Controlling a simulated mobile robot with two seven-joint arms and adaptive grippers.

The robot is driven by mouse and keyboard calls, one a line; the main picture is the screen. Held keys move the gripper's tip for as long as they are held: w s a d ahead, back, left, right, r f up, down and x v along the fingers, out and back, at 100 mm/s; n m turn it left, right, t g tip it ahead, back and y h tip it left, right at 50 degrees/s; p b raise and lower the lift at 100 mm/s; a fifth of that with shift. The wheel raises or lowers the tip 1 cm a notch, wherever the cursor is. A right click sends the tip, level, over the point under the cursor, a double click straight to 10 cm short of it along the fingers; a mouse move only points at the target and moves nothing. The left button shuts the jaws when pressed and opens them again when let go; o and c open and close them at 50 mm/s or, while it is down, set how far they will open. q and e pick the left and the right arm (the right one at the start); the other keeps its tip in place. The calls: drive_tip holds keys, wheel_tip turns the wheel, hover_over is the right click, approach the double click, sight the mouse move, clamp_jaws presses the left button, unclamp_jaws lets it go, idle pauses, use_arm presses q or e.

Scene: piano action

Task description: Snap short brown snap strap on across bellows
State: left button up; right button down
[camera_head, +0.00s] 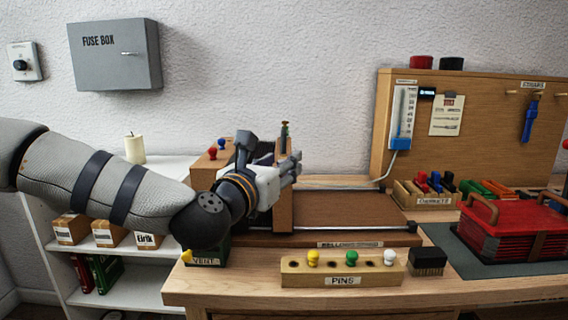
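The red bellows (515,218) rests on a dark mat at the right, its pleated sides visible and a brown handle (482,205) at its left end. A brown band (538,246) runs down its front face; I cannot tell if it is the short brown snap strap or whether it is fastened. My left gripper (290,168) is at the wooden block of the long bench fixture, well left of the bellows. Its fingers point right, and their gap is too small and overlapped to judge. My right gripper is out of view.
A pins rack (338,280) and a black brush-like block (427,262) stand along the front edge. A charms rack (425,200) sits behind. A blue strap (530,122) hangs on the upright wooden board (485,145). The long brown bed (345,210) lies between gripper and bellows.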

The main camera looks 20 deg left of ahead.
use_arm(q)
drive_tip(key=shift+w+d, duration=0.1)
drive_tip(key=shift+w, duration=0.7)
drive_tip(key=shift+c, duration=0.5)
clamp_jaws()
drive_tip(key=shift+f, duration=0.1)
